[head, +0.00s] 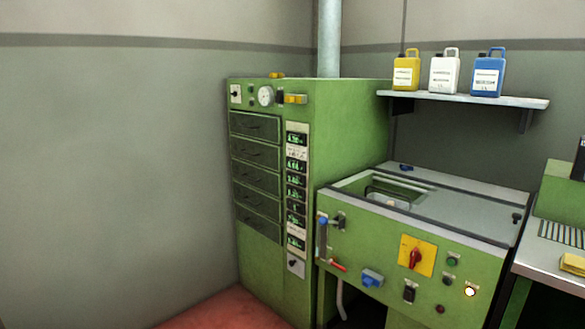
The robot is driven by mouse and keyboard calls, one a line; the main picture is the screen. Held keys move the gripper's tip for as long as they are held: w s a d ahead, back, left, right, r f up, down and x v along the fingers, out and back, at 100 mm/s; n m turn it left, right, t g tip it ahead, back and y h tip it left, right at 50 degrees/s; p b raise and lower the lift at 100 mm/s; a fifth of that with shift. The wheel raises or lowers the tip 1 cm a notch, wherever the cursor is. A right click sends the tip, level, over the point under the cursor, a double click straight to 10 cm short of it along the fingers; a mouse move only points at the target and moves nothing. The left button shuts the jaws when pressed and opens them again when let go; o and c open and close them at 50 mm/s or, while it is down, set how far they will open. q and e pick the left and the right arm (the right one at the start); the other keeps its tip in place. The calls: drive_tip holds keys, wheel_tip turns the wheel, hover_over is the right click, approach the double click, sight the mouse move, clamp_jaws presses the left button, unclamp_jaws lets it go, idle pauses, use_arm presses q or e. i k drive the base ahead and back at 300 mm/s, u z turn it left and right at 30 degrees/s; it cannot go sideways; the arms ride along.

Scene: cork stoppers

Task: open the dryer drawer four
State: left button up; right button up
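The green dryer cabinet (345,118) stands in the corner of the room. Its front has a stack of several dark drawers; the top drawer (255,126), the second drawer (255,151) and lower ones all look shut. The fourth drawer from the top (257,200) sits flush in the front like the others, with a small handle. I cannot read any drawer numbers. A column of green-lit displays (296,190) runs to the right of the drawers. Neither of my grippers is in view.
A green machine with a grey top (465,215) stands right of the dryer. Above it a shelf (470,98) holds a yellow jug (406,72), a white jug (444,75) and a blue jug (487,75). Red floor (215,308) shows before the dryer; a bare wall is left.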

sight(265, 155)
drive_tip(key=u, duration=0.7)
drive_tip(key=i, duration=2.9)
drive_tip(key=z, duration=0.6)
